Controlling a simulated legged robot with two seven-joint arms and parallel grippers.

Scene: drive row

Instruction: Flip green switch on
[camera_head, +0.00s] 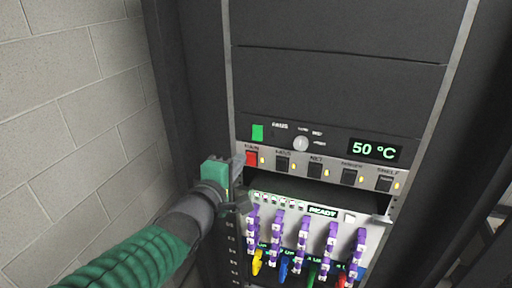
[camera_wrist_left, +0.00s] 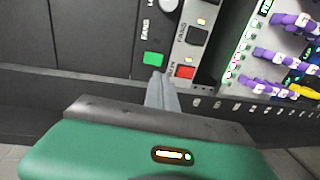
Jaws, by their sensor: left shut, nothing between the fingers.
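A green square (camera_head: 257,132), which looks like the green switch, is on the upper dark panel, left of a round knob (camera_head: 301,143). In the left wrist view the green square (camera_wrist_left: 152,58) is just beyond my fingertips. Whether it is pressed in cannot be told. A red switch (camera_head: 252,158) sits below it at the left end of a row of black switches. My left gripper (camera_head: 239,161) is shut and empty, its tips close beside the red switch and below the green square. In the left wrist view my fingertips (camera_wrist_left: 160,76) show between both; contact cannot be told. My right gripper is not in view.
A display (camera_head: 375,149) reads 50 °C at the right. Several black switches with amber lights fill the row (camera_head: 315,167). Below, a light panel (camera_head: 373,236) carries purple handles and coloured cables. A block wall (camera_head: 75,110) stands left of the rack.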

